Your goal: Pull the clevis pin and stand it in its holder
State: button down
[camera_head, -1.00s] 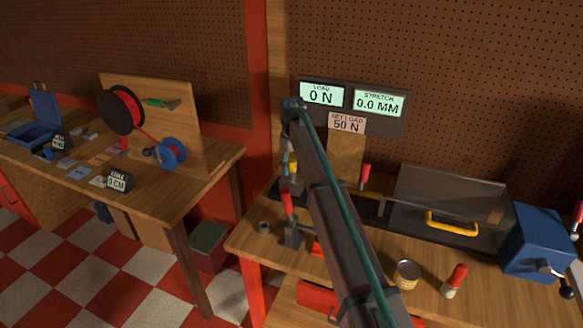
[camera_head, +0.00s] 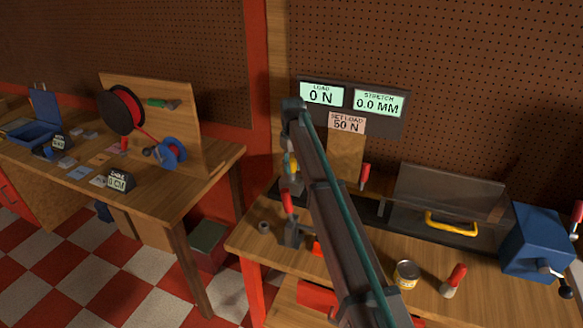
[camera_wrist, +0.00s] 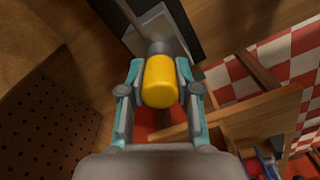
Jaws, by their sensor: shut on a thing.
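In the wrist view a yellow cylindrical head (camera_wrist: 160,82), which looks like the grip of the clevis pin, sits between the two teal fingers of my gripper (camera_wrist: 159,72). The gripper is shut on it. A grey collar (camera_wrist: 158,47) shows beyond the yellow part, over a light grey plate (camera_wrist: 160,24). Whether the pin still sits in a clevis is hidden. In the head view a bit of yellow (camera_head: 291,165) shows beside my arm, above the left end of the bench. A small grey ring-like cup (camera_head: 263,227) stands on the bench front left; I cannot tell if it is the holder.
A red-handled clamp (camera_head: 289,228) stands close below my gripper. A dark rail (camera_head: 372,212) runs along the bench towards a blue block (camera_head: 530,240), with a clear shield (camera_head: 448,190) behind. A yellow-banded can (camera_head: 405,274) and a red-handled tool (camera_head: 454,280) stand in front.

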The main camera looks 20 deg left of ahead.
aim_at(292, 160)
jog(key=shift+r+p, duration=0.4)
jog(key=shift+r, duration=0.3)
dwell(0.4)
jog(key=shift+r+p, duration=1.05)
jog(key=shift+r, duration=1.2)
